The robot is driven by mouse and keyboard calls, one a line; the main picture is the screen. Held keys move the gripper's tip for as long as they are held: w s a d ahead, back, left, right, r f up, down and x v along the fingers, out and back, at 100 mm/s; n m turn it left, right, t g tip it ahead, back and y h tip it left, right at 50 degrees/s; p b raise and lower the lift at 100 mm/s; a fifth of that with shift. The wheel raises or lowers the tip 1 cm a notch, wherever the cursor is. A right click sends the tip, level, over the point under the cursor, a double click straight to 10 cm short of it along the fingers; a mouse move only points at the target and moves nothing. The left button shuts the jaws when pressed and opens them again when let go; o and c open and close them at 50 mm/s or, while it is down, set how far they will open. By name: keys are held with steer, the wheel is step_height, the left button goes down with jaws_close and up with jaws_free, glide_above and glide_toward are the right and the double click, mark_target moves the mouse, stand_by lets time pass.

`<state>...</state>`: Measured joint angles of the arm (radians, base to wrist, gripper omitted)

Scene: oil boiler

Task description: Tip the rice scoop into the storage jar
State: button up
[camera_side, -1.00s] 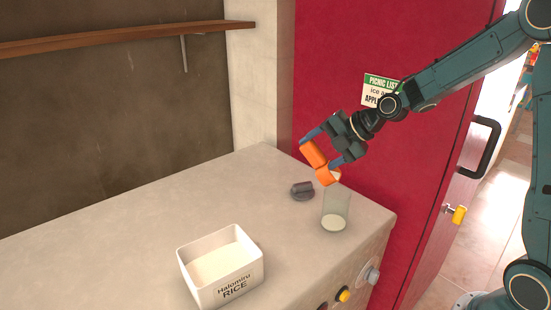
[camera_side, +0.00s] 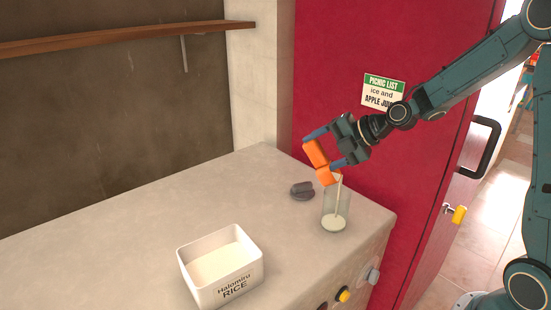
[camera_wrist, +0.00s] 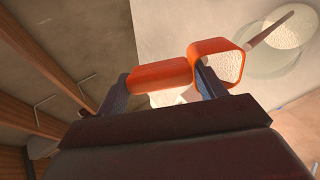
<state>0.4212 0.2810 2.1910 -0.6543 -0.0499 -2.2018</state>
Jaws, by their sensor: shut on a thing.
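My gripper (camera_side: 332,149) is shut on the orange handle of the rice scoop (camera_side: 317,155), which is tilted above the storage jar. The scoop (camera_wrist: 160,75) also shows between the fingers of my gripper (camera_wrist: 165,92) in the wrist view, its open orange bowl holding white rice. A pale stream of rice (camera_side: 338,194) falls from the scoop into the clear storage jar (camera_side: 327,208). A layer of rice lies on the jar's bottom. In the wrist view the jar (camera_wrist: 285,55) is at the upper right with rice in it.
A white rice box (camera_side: 247,282) labelled "Halomiru RICE" stands at the front of the counter (camera_side: 130,232). A dark grey lid-like object (camera_side: 302,191) lies just left of the jar. A red door (camera_side: 345,60) stands behind. The left of the counter is clear.

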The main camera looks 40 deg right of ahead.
mark_target(325, 154)
steer(key=shift+s+d+t+y, duration=0.25)
steer(key=shift+s+t+y, duration=0.15)
steer(key=shift+t, duration=0.3)
steer(key=shift+s+d+t+y, duration=0.2)
steer(key=shift+s+t+y, duration=0.1)
steer(key=shift+s+t, duration=0.3)
stand_by(1.9)
steer(key=shift+s+d+f+t+y, duration=0.1)
steer(key=shift+s+d+t+y, duration=0.2)
steer(key=shift+t, duration=0.3)
steer(key=shift+s+d+f+t+y, duration=0.1)
steer(key=shift+s+t+y, duration=0.1)
steer(key=shift+s+t, duration=0.3)
stand_by(1.2)
steer(key=shift+r+t, duration=0.3)
steer(key=shift+r, duration=0.25)
stand_by(0.4)
steer(key=shift+s+r, duration=0.1)
steer(key=shift+r, duration=0.2)
steer(key=shift+a+f, duration=0.1)
stand_by(0.3)
steer(key=shift+w+a+f+g+h, duration=0.2)
steer(key=shift+w+f+g+h, duration=0.25)
steer(key=shift+w+g, duration=0.35)
